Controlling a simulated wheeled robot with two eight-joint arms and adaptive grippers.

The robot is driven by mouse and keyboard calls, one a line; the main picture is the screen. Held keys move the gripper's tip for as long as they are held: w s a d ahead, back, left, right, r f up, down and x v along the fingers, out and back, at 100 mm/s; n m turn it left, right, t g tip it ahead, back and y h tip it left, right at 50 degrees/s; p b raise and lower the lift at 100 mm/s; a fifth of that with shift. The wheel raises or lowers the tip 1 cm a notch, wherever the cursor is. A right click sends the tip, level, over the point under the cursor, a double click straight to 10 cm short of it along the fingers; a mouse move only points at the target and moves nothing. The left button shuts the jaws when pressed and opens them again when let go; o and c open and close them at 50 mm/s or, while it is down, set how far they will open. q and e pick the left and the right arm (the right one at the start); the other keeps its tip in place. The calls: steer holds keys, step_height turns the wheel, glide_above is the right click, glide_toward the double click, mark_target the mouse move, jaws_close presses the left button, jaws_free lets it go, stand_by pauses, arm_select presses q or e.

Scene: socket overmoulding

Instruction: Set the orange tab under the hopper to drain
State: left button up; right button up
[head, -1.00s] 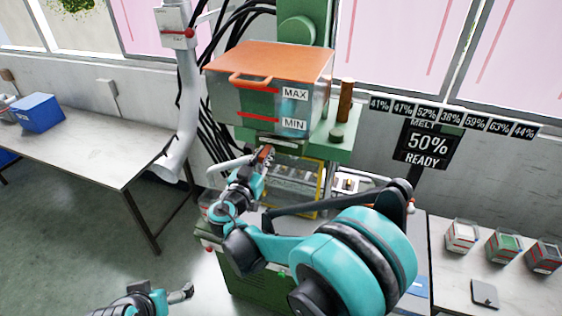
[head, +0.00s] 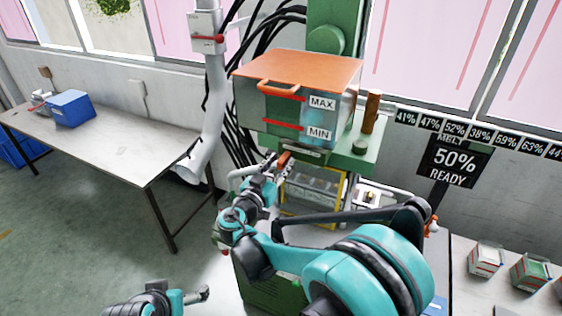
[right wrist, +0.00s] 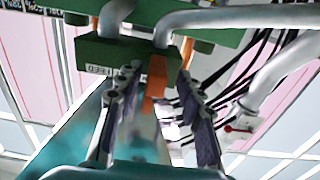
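The hopper (head: 250,103) is a clear box with an orange lid and MAX and MIN marks, on a green machine. The orange tab (right wrist: 156,78) hangs from a green block (right wrist: 97,54) under it in the right wrist view. The block's label seems to read FEED. My right gripper (right wrist: 157,90) is open, its two fingers on either side of the tab with gaps visible. In the head view the right gripper (head: 273,166) is just below the hopper, by a small orange part (head: 284,160). My left gripper (head: 200,294) is low at the picture's bottom; its opening is unclear.
A sign (head: 455,161) reads 50% READY at the right. A white pipe (head: 211,125) and black cables stand left of the hopper. A table (head: 125,148) with a blue box (head: 71,108) is at the left. Small bins (head: 486,259) stand at the right.

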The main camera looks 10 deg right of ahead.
steer(key=v, duration=1)
steer(key=shift+s+a, duration=0.3)
steer(key=shift+a, duration=0.05)
steer(key=s+d+f+n+g+y+b, duration=0.2)
steer(key=s+d+f+g+b, duration=0.15)
steer(key=d+f, duration=0.3)
steer(key=s+d+f+n+g+y+b, duration=0.1)
steer(key=s+d+f+g+y+b, duration=0.2)
steer(key=d+f, duration=0.4)
steer(key=s+f+n+y+b, duration=0.2)
steer(key=s+f, duration=0.2)
steer(key=s, duration=0.3)
steer(key=s+f+n+g+y+b, duration=0.1)
steer(key=s+f+y+b, duration=0.2)
steer(key=s+f, duration=0.2)
steer(key=shift+s+n+b, duration=0.3)
steer(key=shift+s+n, duration=0.1)
steer(key=shift+s, duration=0.7)
